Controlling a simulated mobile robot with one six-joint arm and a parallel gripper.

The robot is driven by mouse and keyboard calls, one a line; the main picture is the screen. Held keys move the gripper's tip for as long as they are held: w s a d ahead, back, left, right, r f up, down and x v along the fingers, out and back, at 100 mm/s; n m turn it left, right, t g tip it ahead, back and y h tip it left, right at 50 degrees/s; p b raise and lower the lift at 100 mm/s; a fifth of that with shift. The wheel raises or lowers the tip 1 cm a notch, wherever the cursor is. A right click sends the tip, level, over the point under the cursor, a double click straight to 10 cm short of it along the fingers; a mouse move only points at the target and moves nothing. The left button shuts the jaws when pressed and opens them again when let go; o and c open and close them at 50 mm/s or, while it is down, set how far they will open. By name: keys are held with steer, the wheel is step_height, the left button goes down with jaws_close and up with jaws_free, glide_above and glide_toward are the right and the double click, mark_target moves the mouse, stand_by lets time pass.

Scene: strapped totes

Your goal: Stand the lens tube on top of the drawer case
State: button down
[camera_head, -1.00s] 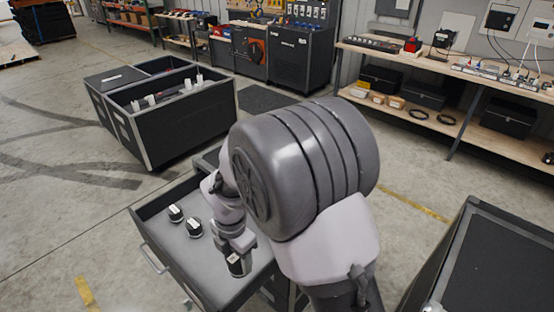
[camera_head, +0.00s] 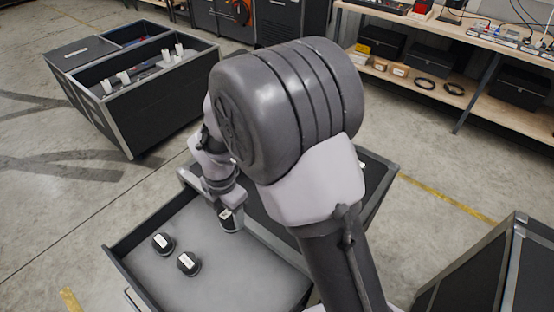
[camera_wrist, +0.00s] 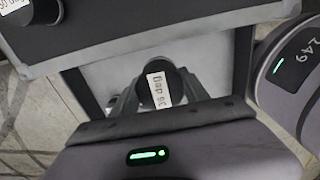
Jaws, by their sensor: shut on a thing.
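My gripper (camera_head: 229,206) is shut on a black tube (camera_head: 231,221) with a white label. I take it for the lens tube. It is over the far end of the open drawer (camera_head: 150,292), beside the case body; contact with the drawer floor cannot be told. In the wrist view the tube (camera_wrist: 176,88) is between my fingers, its label too blurred to read surely. The drawer case's dark top (camera_head: 376,174) is largely hidden by my arm; its metal-edged top (camera_wrist: 110,32) fills the upper wrist view. Another black labelled piece (camera_wrist: 40,10) shows there at the upper left.
Two short black labelled pieces, one left (camera_head: 163,244) and one right (camera_head: 188,263), stand in the drawer. A dark open tote (camera_head: 165,105) stands at the back left. A dark case (camera_head: 500,270) is at the front right. A workbench (camera_head: 480,52) lines the back right.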

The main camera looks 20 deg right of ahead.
steer(key=w+d, duration=0.2)
steer(key=d, duration=0.2)
steer(key=w+d+f+b, duration=0.1)
steer(key=w+d, duration=0.1)
steer(key=d, duration=0.3)
steer(key=w+d, duration=0.2)
steer(key=d, duration=0.3)
steer(key=shift+d+f+b, duration=0.15)
steer(key=shift+f+b, duration=0.1)
steer(key=shift+b, duration=0.1)
steer(key=shift+f+b, duration=0.6)
steer(key=shift+f, duration=1.05)
steer(key=shift+f, duration=0.1)
steer(key=shift+f, duration=0.15)
steer(key=c, duration=0.6)
jaws_free()
steer(key=shift+o, duration=0.2)
